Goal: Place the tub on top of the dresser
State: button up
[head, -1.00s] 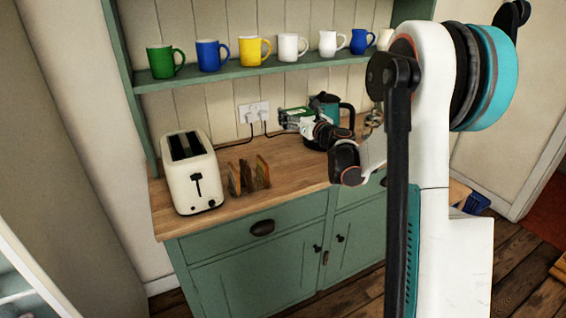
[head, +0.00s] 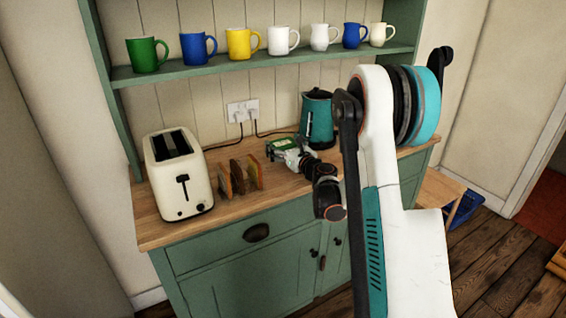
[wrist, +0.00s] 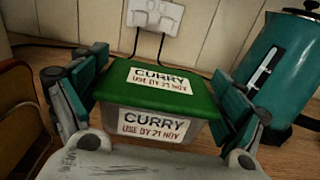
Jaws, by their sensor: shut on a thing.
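The tub (wrist: 156,95) is a clear box with a green lid and white labels reading "CURRY, USE BY 21 NOV". My gripper (wrist: 165,100) is shut on it, with a teal-padded finger at each side in the wrist view. In the head view the tub (head: 283,145) shows small and green at the end of my gripper (head: 290,152), at the dresser's wooden worktop (head: 235,200). The tub looks upright and low over the wood or on it; I cannot tell whether it touches. The green dresser (head: 215,285) has its worktop below a mug shelf.
A toast rack (head: 240,177) stands left of the tub, and a cream toaster (head: 178,175) farther left. A teal kettle (head: 318,122) stands close on the right. A double socket (head: 243,111) with cables is behind. Several mugs line the shelf (head: 200,70) above.

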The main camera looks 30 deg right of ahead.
jog(key=shift+f+b, duration=0.85)
jog(key=shift+f, duration=1.65)
jog(key=shift+f, duration=0.1)
jog(key=o, duration=1.2)
jog(key=shift+c, duration=0.2)
jog(key=s, duration=0.3)
jog(key=s+p, duration=0.1)
jog(key=s, duration=0.3)
jog(key=s+p, duration=0.1)
jog(key=s, duration=0.3)
jog(key=shift+s+d, duration=0.1)
jog(key=shift+d, duration=0.15)
jog(key=shift+s, duration=0.45)
